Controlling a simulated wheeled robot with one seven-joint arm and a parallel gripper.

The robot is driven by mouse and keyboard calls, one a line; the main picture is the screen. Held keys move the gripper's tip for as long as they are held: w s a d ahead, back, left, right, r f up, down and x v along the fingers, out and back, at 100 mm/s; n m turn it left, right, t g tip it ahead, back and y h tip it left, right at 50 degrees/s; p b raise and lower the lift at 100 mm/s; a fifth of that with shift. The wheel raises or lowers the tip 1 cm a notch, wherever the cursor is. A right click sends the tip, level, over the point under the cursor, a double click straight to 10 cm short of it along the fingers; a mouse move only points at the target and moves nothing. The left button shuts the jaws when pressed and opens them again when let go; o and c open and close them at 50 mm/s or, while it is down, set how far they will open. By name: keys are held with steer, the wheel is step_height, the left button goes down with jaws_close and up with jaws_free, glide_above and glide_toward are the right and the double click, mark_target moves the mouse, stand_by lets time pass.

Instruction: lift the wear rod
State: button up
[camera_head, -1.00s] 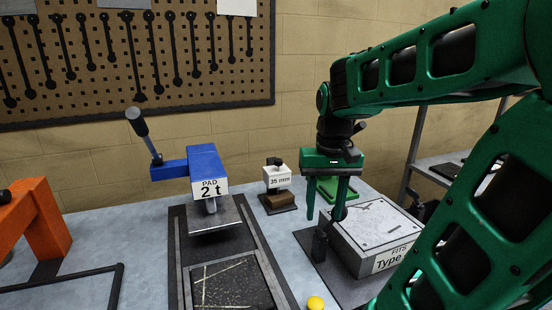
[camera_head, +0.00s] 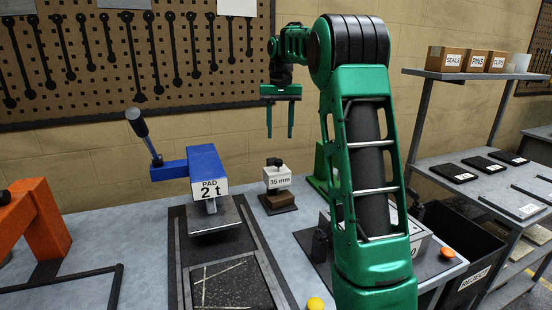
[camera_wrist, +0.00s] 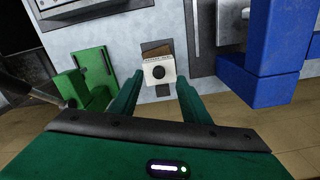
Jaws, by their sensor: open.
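No part in view is plainly marked as the wear rod, and I cannot tell which one it is. A white block marked 35 mm (camera_head: 279,181) with a black knob on top stands on a brown block on a dark pad. A short dark cylinder (camera_head: 319,245) stands at the left edge of the grey box. My gripper (camera_head: 280,130) is open and empty, pointing down, well above and behind the white block in the head view. In the wrist view the white block (camera_wrist: 158,72) shows between the fingers, apart from them.
A blue press marked PAD 2 t (camera_head: 205,170) with a lever stands left of the white block. A grey box (camera_head: 421,242) is mostly hidden by my arm. A green bracket (camera_head: 320,170) stands right of the white block. An orange stand (camera_head: 40,225) is far left.

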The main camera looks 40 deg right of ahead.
mark_target(278, 160)
steer(key=w+f, duration=0.1)
steer(key=f, duration=0.2)
steer(key=d+f, duration=0.1)
steer(key=f, duration=0.3)
steer(key=w+f, duration=0.1)
steer(key=f, duration=0.3)
steer(key=shift+w+d, duration=0.2)
steer(key=shift+w, duration=0.15)
